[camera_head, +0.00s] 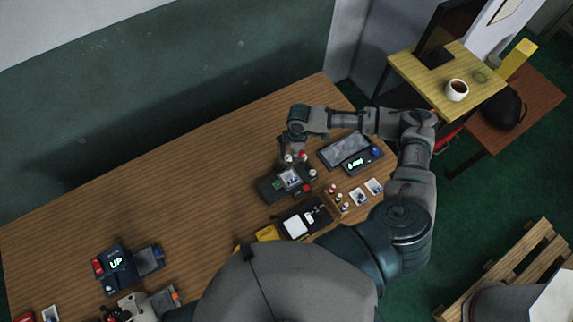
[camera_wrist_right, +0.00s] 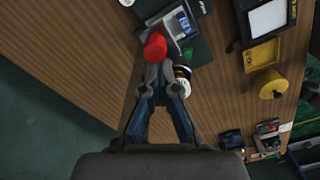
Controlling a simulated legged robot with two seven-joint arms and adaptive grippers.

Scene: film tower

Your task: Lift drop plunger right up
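The device with the plungers (camera_head: 285,183) stands on the wooden table, dark, with a small lit panel and red and white parts. My right gripper (camera_head: 290,150) is over its far side. In the right wrist view the fingers (camera_wrist_right: 158,72) converge at a red cap (camera_wrist_right: 155,46), which I take to be a plunger top; they look shut on it. The stem below the cap is hidden. A white and black part (camera_wrist_right: 182,80) is close beside the right finger. My left gripper (camera_head: 112,313) is at the lower left edge, partly cut off, and its fingers are unclear.
A tablet-like screen (camera_head: 345,150) and a box with a green display (camera_head: 356,163) lie to the right. A small wooden rack of bottles (camera_head: 338,199) is nearer me. A box reading UP (camera_head: 116,263) is at left. The middle of the table (camera_head: 190,210) is clear.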

